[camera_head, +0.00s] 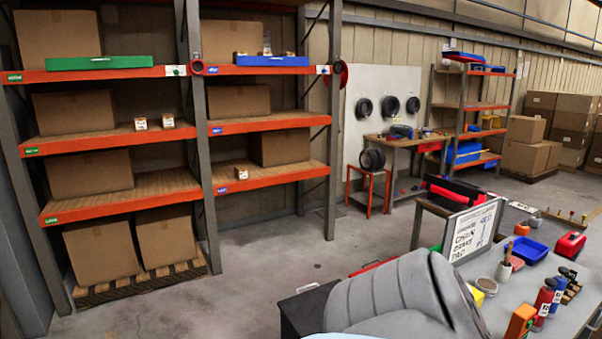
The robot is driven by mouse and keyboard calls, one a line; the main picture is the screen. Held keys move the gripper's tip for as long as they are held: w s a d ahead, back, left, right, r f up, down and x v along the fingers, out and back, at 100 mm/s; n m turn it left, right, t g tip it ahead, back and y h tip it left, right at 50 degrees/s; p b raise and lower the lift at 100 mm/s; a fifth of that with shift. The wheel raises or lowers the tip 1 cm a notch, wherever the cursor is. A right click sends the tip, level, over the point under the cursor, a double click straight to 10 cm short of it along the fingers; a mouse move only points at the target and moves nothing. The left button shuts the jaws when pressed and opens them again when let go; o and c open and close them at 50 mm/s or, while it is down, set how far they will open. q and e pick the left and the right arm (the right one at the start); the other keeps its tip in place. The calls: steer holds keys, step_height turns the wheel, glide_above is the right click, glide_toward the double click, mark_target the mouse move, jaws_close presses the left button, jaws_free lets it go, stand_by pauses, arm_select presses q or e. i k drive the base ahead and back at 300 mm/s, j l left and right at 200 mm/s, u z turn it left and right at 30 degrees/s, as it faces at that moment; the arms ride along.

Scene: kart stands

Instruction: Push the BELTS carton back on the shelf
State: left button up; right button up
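Several small white-and-brown cartons stand on the orange-edged shelves at the left. Two cartons (141,123) and (168,120) stand close to the front edge of the left bay's middle shelf. One small carton (241,172) stands near the front edge of the right bay's lower shelf. More small items, including a carton (290,56), stand on the right bay's top shelf by a blue case. The print on the cartons is too small to read, so I cannot tell which one is BELTS. Neither of my grippers is in view.
Large brown boxes (91,172) fill much of the shelves (150,187). A grey seat (390,295) and a workbench (505,300) with bottles and trays stand in front at the right. The floor (265,255) before the right bay is clear.

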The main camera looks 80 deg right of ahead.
mark_target(241, 171)
steer(key=z, duration=2.1)
steer(key=i+j+u, duration=0.45)
steer(key=i, duration=0.55)
steer(key=i+u, duration=0.45)
steer(key=i, duration=0.55)
steer(key=i+z, duration=0.2)
steer(key=i, duration=0.65)
steer(key=i+j+z, duration=0.15)
steer(key=i, duration=0.65)
steer(key=i+l, duration=0.35)
steer(key=i, duration=0.25)
steer(key=i+l+u, duration=0.15)
steer(key=i+l, duration=0.25)
steer(key=i, duration=0.2)
steer(key=i+l+u, duration=0.1)
steer(key=l, duration=0.25)
steer(key=i+l+u, duration=0.1)
steer(key=l, duration=0.25)
steer(key=i+l+u, duration=0.1)
steer(key=l, duration=1.4)
